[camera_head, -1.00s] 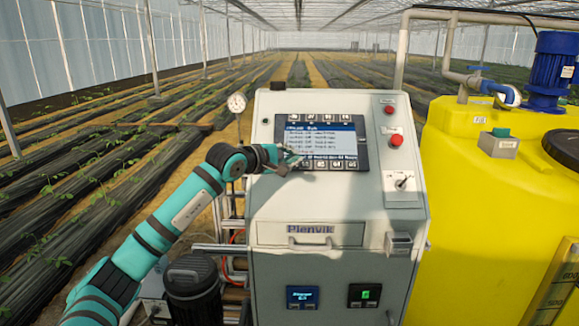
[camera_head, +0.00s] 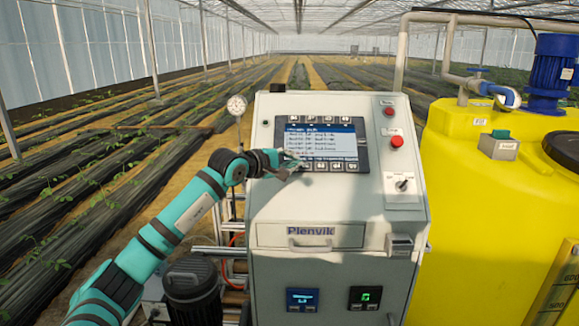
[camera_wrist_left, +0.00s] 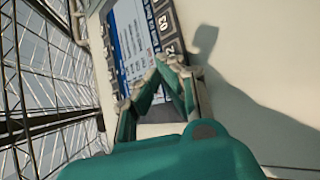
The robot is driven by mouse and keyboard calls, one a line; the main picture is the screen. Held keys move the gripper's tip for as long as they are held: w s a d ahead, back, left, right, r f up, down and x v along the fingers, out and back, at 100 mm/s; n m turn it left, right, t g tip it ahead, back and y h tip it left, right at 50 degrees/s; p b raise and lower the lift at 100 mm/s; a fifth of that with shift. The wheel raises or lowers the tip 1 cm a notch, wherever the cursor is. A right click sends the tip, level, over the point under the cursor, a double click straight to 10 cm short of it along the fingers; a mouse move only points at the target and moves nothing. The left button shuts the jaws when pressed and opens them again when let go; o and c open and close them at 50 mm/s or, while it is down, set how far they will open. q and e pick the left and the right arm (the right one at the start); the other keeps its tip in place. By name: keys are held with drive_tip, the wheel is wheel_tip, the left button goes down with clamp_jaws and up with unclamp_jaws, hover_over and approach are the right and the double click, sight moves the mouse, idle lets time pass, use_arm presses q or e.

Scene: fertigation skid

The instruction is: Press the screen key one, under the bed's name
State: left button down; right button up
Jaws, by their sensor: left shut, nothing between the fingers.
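The control panel's screen (camera_head: 325,143) shows a blue title bar, several lines of text too small to read, and a blue strip along the bottom. A row of dark keys (camera_head: 337,166) runs under it, and another row (camera_head: 311,119) runs above. My left gripper (camera_head: 297,164) is shut and empty at the screen's lower left corner. Its fingertips cover the left end of the lower row, so I cannot tell whether they touch a key. In the left wrist view, the fingertips (camera_wrist_left: 161,63) meet over the panel's edge beside the keys (camera_wrist_left: 166,24). My right gripper is out of view.
Red buttons (camera_head: 397,141) and a rotary switch (camera_head: 403,184) sit right of the screen on the grey cabinet (camera_head: 270,215). A gauge (camera_head: 237,105) stands at its left. A yellow tank (camera_head: 480,220) stands close on the right.

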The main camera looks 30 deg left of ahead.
use_arm(q)
drive_tip(key=shift+f, duration=0.15)
idle(0.6)
drive_tip(key=shift+w+a+f, duration=0.1)
drive_tip(key=shift+w, duration=0.05)
drive_tip(key=shift+w+a+f+b, duration=0.1)
drive_tip(key=shift+w+b, duration=0.05)
drive_tip(key=shift+b, duration=0.15)
drive_tip(key=shift+w+a+f, duration=0.1)
drive_tip(key=shift+w+f, duration=0.05)
drive_tip(key=shift+f, duration=0.1)
idle(0.5)
drive_tip(key=shift+r, duration=0.1)
idle(0.4)
drive_tip(key=shift+s+d+r, duration=0.25)
drive_tip(key=shift+s+r, duration=0.2)
drive_tip(key=shift+r, duration=0.05)
drive_tip(key=shift+s+d+r, duration=0.3)
drive_tip(key=shift+s+r, duration=0.15)
drive_tip(key=shift+r, duration=0.15)
drive_tip(key=shift+s+d+r, duration=0.3)
drive_tip(key=shift+s+r, duration=0.2)
drive_tip(key=shift+r, duration=0.15)
drive_tip(key=shift+s+d+r, duration=0.3)
drive_tip(key=shift+s+r, duration=0.15)
drive_tip(key=shift+r, duration=0.15)
drive_tip(key=shift+f, duration=0.1)
